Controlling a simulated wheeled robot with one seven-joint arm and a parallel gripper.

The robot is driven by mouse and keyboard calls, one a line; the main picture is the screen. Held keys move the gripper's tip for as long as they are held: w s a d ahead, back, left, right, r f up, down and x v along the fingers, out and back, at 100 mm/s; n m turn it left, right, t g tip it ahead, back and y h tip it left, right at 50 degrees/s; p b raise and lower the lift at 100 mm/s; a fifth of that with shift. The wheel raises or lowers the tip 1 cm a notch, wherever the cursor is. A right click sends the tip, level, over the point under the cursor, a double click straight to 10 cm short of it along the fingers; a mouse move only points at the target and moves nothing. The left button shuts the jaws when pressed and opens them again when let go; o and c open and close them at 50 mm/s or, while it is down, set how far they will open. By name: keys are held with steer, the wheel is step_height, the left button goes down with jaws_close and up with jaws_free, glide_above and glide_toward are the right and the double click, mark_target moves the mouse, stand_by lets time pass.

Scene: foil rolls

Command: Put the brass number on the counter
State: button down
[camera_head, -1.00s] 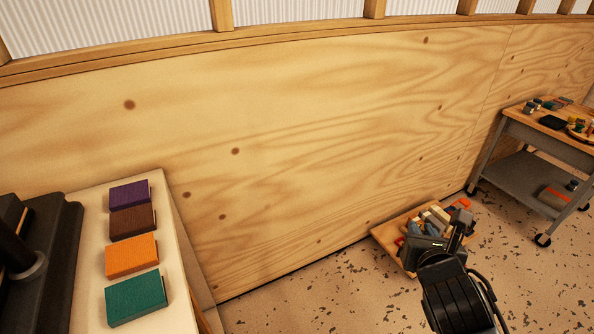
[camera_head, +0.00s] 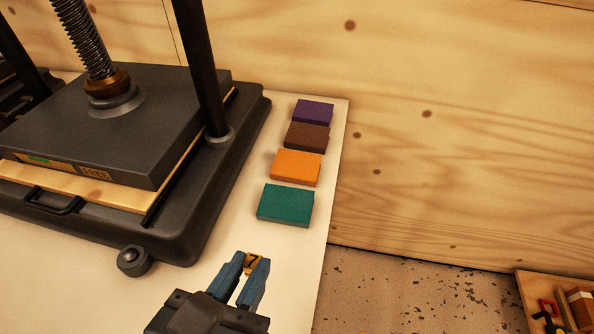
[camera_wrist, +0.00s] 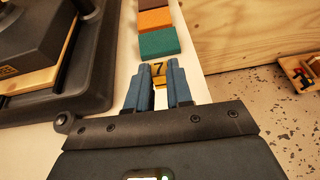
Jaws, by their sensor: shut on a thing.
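The brass number (camera_head: 252,264) is a small yellow-brass piece with a dark 7 on it. My gripper (camera_head: 255,262) is shut on it, with its blue fingers on either side. In the wrist view the brass number (camera_wrist: 159,70) shows between the two fingertips. The counter (camera_head: 300,255) is a cream surface under and around my gripper. I cannot tell whether the brass number touches the counter or is held above it.
A black press (camera_head: 150,130) with a screw and posts stands on the left. A green block (camera_head: 285,205), an orange block (camera_head: 296,167), a brown block (camera_head: 307,137) and a purple block (camera_head: 314,111) line the counter's right side. A wooden box (camera_head: 540,300) is on the floor at right.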

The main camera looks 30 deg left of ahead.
steer(key=s+a+r, duration=0.1)
steer(key=s+a, duration=0.1)
steer(key=s, duration=0.2)
glide_above(250, 251)
steer(key=s+d, duration=0.2)
steer(key=f, duration=0.6)
steer(key=shift+w+a+f, duration=0.25)
steer(key=shift+w+f, duration=0.15)
steer(key=shift+f+b, duration=0.35)
steer(key=shift+f, duration=1.6)
steer(key=c, duration=1)
jaws_free()
steer(key=shift+f, duration=0.15)
